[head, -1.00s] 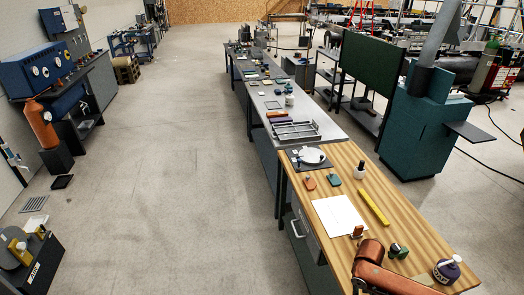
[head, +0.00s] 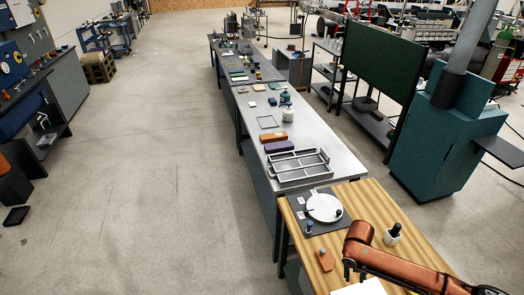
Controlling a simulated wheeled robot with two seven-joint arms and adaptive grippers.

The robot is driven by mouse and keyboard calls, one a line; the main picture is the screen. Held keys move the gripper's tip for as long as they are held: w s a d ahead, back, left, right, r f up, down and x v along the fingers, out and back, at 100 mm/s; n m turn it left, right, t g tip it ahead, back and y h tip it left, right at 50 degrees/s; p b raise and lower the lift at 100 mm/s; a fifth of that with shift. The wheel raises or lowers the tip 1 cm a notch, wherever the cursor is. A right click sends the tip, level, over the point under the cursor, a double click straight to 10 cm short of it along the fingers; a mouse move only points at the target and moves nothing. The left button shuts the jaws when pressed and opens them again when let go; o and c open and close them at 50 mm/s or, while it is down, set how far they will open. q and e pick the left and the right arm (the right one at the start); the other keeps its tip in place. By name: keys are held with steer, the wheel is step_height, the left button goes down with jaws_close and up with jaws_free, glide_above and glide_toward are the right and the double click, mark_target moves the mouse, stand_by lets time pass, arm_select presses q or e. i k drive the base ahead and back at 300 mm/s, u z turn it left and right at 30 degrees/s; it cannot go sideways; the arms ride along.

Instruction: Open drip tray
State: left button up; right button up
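No part is clearly recognisable as a drip tray. The only tray-like thing that stands out is a shallow grey divided tray (head: 298,167) on the near end of the metal bench; I cannot tell if it is the one named. My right gripper (head: 354,273) hangs at the end of the copper-coloured arm at the lower right, over the wooden bench, well short of that tray. Its two small dark fingertips look apart, with nothing seen between them. My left gripper is not in view.
The wooden bench (head: 350,200) holds a white round plate (head: 323,207) on a dark mat, an orange tag (head: 325,260) and a white-based bottle (head: 393,235). A teal cabinet (head: 440,145) stands to the right. The floor (head: 150,190) left of the benches is clear.

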mark_target(310, 159)
steer(key=i, duration=1.95)
steer(key=u, duration=0.95)
